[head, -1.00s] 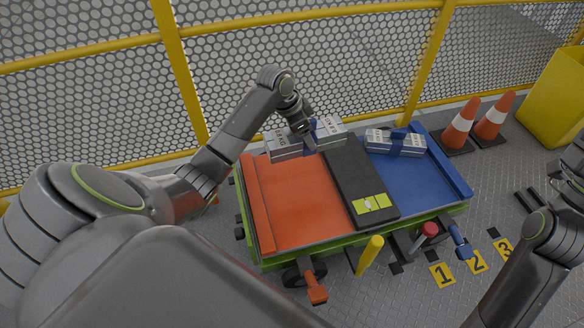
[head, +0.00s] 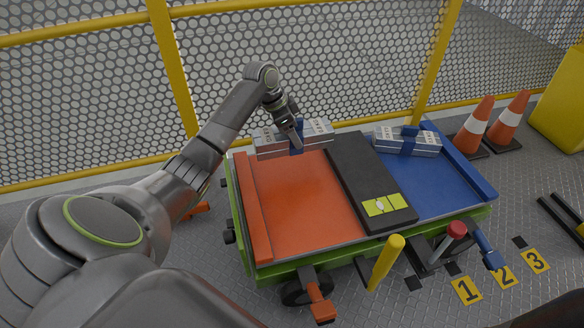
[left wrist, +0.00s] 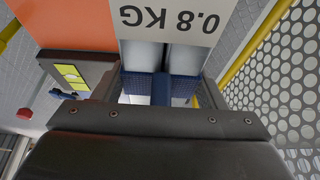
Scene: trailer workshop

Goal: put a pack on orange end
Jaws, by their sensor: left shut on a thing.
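My left gripper (head: 297,146) is shut on a silver-grey pack (head: 268,140) by its blue middle band, at the back of the trailer's orange end (head: 300,195). I cannot tell whether the pack touches the deck. In the left wrist view the pack's white label (left wrist: 170,20) reads 0.8 KG upside down, and its blue band (left wrist: 161,88) is between the jaws of the left gripper (left wrist: 160,95). Another similar pack (head: 425,145) lies at the back of the blue end (head: 440,178). My right gripper is not in view.
A black strip (head: 365,175) with a yellow-green level (head: 385,205) separates the two ends. An orange rail (head: 252,205) edges the left side. A yellow mesh fence (head: 330,75) stands close behind. Yellow and red-topped posts stand in front. The front orange deck is clear.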

